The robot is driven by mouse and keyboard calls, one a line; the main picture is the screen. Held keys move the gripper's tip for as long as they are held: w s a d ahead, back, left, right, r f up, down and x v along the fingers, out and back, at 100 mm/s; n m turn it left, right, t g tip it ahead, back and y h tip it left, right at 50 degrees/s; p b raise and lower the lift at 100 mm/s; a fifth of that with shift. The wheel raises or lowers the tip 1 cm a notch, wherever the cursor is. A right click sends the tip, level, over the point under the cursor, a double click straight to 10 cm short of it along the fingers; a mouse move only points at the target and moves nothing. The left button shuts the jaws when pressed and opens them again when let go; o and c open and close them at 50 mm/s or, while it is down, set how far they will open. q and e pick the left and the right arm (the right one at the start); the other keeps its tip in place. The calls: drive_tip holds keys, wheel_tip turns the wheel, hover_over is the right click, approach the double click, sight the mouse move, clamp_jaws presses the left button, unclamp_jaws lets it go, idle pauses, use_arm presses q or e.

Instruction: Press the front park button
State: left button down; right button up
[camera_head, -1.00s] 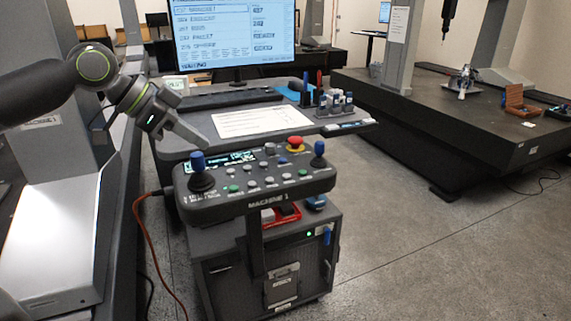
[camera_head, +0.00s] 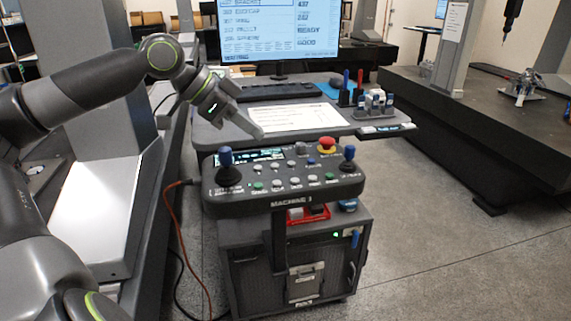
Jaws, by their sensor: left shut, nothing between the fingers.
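The control panel (camera_head: 283,196), marked MACHINE 1, stands in the middle of the head view. It carries two blue-topped joysticks, a small lit display (camera_head: 249,155), several small grey, green and blue buttons (camera_head: 276,185) and a red emergency stop knob (camera_head: 326,144). The button labels are too small to read, so I cannot tell which is the front park button. My left gripper (camera_head: 259,135) is shut and empty, pointing down to the right. In the picture its tip is just above the display's upper edge, apart from the buttons. My right gripper is not in view.
The left joystick (camera_head: 227,167) and right joystick (camera_head: 347,158) stand up at the panel's ends. Behind are a desk with a paper sheet (camera_head: 297,117), a keyboard, a pen holder and a monitor (camera_head: 300,35). A dark machine table (camera_head: 480,125) is at right. Open floor lies between.

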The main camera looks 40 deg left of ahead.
use_arm(q)
drive_tip(key=shift+p+x, duration=0.95)
drive_tip(key=shift+p, duration=0.3)
drive_tip(key=p, duration=0.2)
hover_over(298, 180)
drive_tip(key=s+a, duration=0.2)
drive_tip(key=shift+d+f, duration=0.1)
drive_tip(key=shift+f, duration=4.4)
